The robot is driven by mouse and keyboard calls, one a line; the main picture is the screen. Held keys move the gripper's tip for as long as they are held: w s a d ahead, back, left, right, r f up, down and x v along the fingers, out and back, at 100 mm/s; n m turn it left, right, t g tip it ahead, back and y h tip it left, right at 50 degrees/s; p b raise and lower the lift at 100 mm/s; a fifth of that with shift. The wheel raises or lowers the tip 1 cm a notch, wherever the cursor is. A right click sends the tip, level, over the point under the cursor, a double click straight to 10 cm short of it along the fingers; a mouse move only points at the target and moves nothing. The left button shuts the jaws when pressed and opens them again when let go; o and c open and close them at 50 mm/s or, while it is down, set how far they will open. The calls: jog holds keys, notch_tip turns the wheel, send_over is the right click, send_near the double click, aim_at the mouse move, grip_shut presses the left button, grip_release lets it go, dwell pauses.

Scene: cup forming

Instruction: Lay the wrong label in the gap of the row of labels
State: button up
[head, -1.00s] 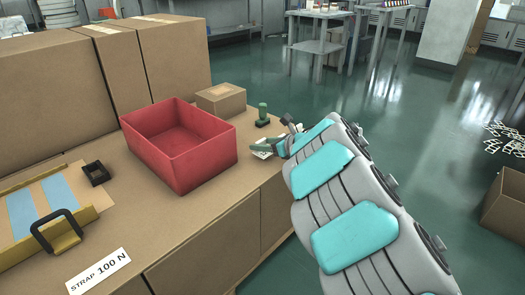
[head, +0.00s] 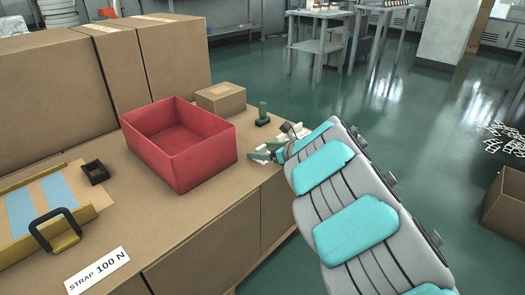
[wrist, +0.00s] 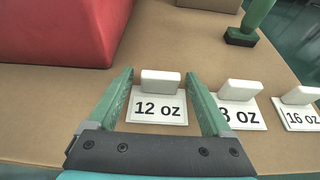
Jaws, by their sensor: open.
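In the wrist view, a white label reading "12 oz" (wrist: 157,108) lies on the cardboard top with a white block (wrist: 160,80) at its back edge. My gripper (wrist: 159,74) is open, its two green fingers on either side of this label and block. To the right lies a second label (wrist: 247,117), its first digit partly hidden by my right finger, with its own block. Further right is a label reading "16 oz" (wrist: 302,118), cut by the frame edge. In the head view my gripper (head: 264,152) is at the counter's right edge, the labels small beside it.
A red bin (head: 181,150) stands left of my gripper; its wall also shows in the wrist view (wrist: 70,35). A green-handled stamp (head: 262,115) and a small carton (head: 221,99) stand behind. The counter drops to the floor on the right.

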jog(key=shift+r, duration=0.15)
jog(key=v, duration=1.2)
